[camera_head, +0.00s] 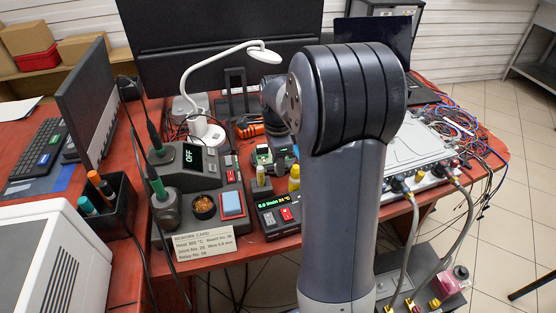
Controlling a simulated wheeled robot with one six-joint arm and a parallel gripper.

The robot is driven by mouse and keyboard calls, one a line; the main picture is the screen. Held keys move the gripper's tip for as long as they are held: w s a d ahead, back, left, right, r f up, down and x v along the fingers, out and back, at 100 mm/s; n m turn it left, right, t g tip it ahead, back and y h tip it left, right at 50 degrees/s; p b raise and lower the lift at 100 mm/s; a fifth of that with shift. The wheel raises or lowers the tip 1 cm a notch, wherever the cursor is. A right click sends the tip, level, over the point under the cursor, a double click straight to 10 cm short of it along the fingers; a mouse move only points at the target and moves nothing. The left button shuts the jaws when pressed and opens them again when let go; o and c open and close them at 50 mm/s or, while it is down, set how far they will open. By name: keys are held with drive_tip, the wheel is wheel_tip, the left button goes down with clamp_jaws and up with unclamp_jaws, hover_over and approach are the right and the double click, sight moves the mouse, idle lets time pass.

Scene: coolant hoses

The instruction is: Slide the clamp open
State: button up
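My arm stands large in the middle of the view and hides much of the bench behind it. My gripper is not visible. Two grey hoses run down from fittings at the right front edge of the bench, the left hose (409,243) and the right hose (463,222). Their lower ends reach a dark unit (455,301) below the bench, at yellow and red fittings (435,303). I cannot make out which part is the clamp, or whether it is open or shut. A flat silver case (418,147) lies on the bench above the hoses.
A soldering station (188,157) with a display reading OFF and a card (204,242) are left of my arm. A small controller (281,212) is close beside it. A white lamp (207,130) stands behind. Tangled wires (470,140) lie at right. The tiled floor (510,225) there is mostly clear.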

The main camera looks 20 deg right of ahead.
wheel_tip(320, 180, up, 11)
drive_tip(key=p, duration=0.2)
idle(0.5)
drive_tip(key=shift+f, duration=0.15)
